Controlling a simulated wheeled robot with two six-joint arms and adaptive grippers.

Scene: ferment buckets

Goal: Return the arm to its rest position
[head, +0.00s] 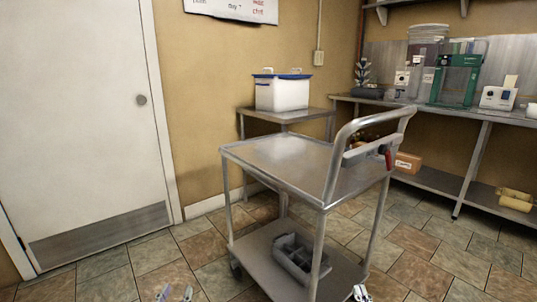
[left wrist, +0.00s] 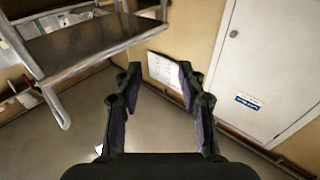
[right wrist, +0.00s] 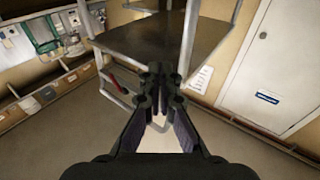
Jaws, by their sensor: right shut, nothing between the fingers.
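My left gripper (left wrist: 160,76) is open and empty in the left wrist view, its two dark fingers well apart. Small tips of it show at the bottom edge of the head view (head: 175,294). My right gripper (right wrist: 159,72) is shut in the right wrist view, its fingertips together with nothing between them. Its tip shows at the bottom edge of the head view (head: 361,293), near the cart's lower right side. The arms themselves are out of the head view.
A steel cart (head: 275,160) with a grey bin (head: 298,258) on its lower shelf stands ahead. Behind it, a white bucket with a blue rim (head: 282,94) sits on a side table. A bench (head: 440,104) with equipment lines the right wall. Tiled floor by the door (head: 85,115) is clear.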

